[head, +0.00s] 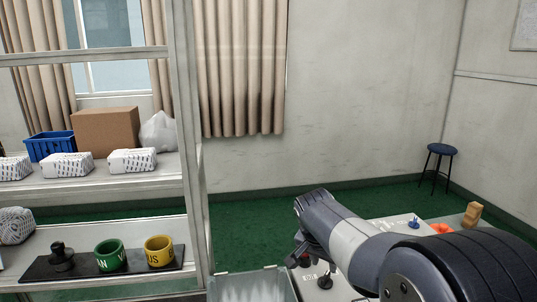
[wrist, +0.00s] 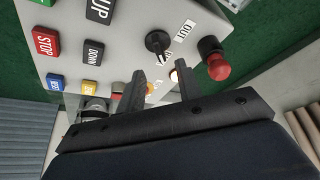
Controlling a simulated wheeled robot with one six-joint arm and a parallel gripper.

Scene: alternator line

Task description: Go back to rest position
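My gripper (wrist: 159,74) is open, with a clear gap between its two dark fingers and nothing seen held in it. In the wrist view the fingers point at a grey control panel (wrist: 120,62), over a small lit spot near the black lever or knob (wrist: 157,41). Whether the fingertips touch the panel I cannot tell. In the head view my gripper (head: 302,254) points down over the panel area at the lower middle, partly hidden by my arm.
The panel carries a red STOP button (wrist: 46,42), a DOWN button (wrist: 93,52) and a protruding red knob (wrist: 218,66) close by. A shelf rack (head: 190,130) stands left, a clear bin (head: 250,284) below. An orange ring (head: 440,228) lies right; a stool (head: 441,151) stands behind.

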